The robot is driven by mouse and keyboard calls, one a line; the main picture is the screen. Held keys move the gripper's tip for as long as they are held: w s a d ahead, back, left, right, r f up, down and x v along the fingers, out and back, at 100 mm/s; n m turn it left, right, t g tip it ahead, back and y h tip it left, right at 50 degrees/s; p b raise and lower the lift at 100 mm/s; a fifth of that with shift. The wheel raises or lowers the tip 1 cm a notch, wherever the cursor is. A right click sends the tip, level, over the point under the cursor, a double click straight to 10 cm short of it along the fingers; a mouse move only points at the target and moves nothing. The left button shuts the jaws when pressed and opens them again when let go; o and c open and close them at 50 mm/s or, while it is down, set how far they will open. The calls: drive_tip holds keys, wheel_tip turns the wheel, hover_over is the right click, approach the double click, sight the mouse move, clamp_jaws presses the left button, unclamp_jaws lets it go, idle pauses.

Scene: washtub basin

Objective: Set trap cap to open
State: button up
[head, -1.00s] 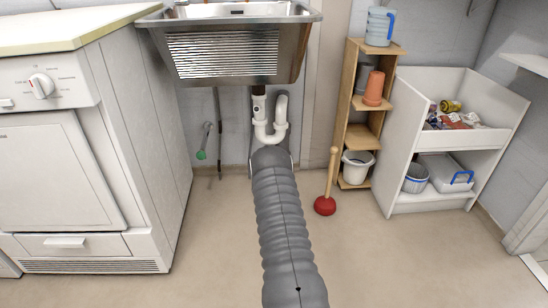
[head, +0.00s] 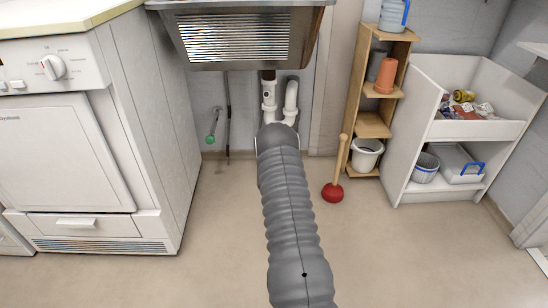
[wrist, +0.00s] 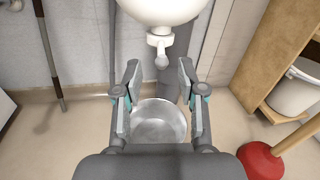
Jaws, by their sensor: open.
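The white trap pipe (head: 269,92) hangs under the steel sink in the head view. Its lower bend is hidden behind my arm. In the wrist view the rounded white bottom of the trap (wrist: 160,8) shows at the top, with a small white cap with a downward tab (wrist: 161,50) below it. My gripper (wrist: 160,72) is open and empty. Its fingertips are on either side of and a little below the cap in the picture, apart from it. The head view hides my gripper behind my arm.
A metal bowl (wrist: 158,122) is on the floor below the trap. A red plunger (head: 333,192) stands to the right, near a wooden shelf (head: 372,127) and a white cabinet (head: 478,130). A white appliance (head: 70,150) is at the left. The floor in front is clear.

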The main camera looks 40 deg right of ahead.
drive_tip(key=v, duration=0.7)
drive_tip(key=shift+a, duration=0.15)
